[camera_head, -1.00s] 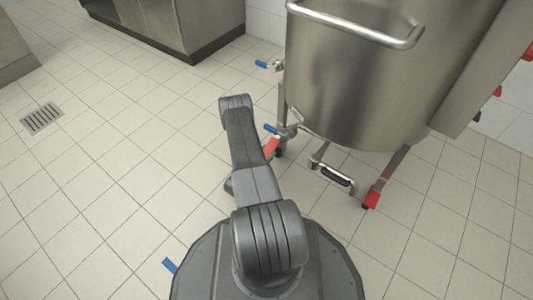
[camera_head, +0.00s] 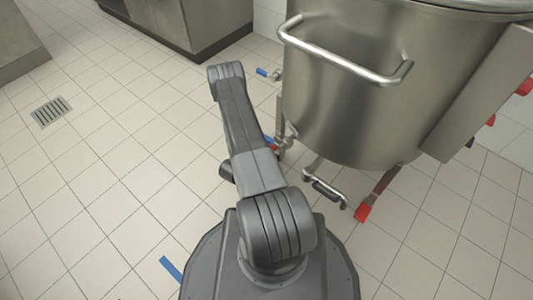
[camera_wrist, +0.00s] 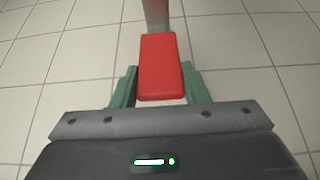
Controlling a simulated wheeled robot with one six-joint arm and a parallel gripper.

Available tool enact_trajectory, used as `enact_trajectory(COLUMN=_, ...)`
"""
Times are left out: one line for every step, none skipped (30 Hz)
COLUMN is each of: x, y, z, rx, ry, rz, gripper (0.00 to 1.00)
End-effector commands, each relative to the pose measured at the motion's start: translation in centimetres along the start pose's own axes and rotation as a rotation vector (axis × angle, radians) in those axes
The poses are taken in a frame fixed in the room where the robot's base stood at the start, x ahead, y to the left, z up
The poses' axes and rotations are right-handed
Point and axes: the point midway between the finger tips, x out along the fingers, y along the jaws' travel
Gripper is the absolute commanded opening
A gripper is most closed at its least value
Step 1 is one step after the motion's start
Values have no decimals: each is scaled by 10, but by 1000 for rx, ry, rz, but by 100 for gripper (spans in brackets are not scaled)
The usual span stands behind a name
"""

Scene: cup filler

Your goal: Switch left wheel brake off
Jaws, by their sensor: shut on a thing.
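The red brake pedal (camera_wrist: 160,55) of the left wheel shows in the wrist view, attached to a metal leg at its far end. My gripper (camera_wrist: 160,90) has its green fingers on both sides of the pedal's near end and is shut on it. In the head view my arm hides the gripper and nearly all of this pedal. The steel vessel (camera_head: 350,100) stands on its legs at the upper right. Another red brake pedal (camera_head: 363,212) lies low by its right leg.
A black-gripped handle (camera_head: 328,192) sticks out below the vessel, between the legs. Blue-handled valves (camera_head: 263,72) are on its left side. A steel cabinet (camera_head: 190,25) stands at the back.

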Motion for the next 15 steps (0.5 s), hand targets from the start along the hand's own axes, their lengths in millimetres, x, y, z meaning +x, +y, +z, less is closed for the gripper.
enact_trajectory(x=-2, y=0, z=8, rx=3, ry=31, rz=-3, gripper=0)
enact_trajectory(x=-2, y=-1, z=10, rx=4, ry=51, rz=-4, gripper=0)
enact_trajectory(x=-3, y=-1, z=12, rx=4, ry=75, rz=-3, gripper=0)
enact_trajectory(x=-3, y=0, z=13, rx=4, ry=91, rz=-2, gripper=0)
enact_trajectory(x=-3, y=0, z=14, rx=4, ry=107, rz=-2, gripper=0)
enact_trajectory(x=-3, y=-1, z=15, rx=3, ry=127, rz=-3, gripper=0)
enact_trajectory(x=-4, y=-1, z=16, rx=3, ry=139, rz=-3, gripper=0)
enact_trajectory(x=-4, y=-1, z=17, rx=2, ry=152, rz=-2, gripper=0)
enact_trajectory(x=-4, y=-1, z=18, rx=2, ry=166, rz=-2, gripper=0)
enact_trajectory(x=-4, y=-1, z=18, rx=2, ry=176, rz=-2, gripper=0)
enact_trajectory(x=-4, y=-1, z=19, rx=2, ry=185, rz=-2, gripper=0)
enact_trajectory(x=-4, y=-1, z=20, rx=2, ry=194, rz=-2, gripper=0)
enact_trajectory(x=-4, y=-1, z=20, rx=2, ry=201, rz=-2, gripper=0)
enact_trajectory(x=-4, y=-1, z=20, rx=2, ry=206, rz=-2, gripper=0)
enact_trajectory(x=-4, y=-1, z=21, rx=2, ry=211, rz=-2, gripper=0)
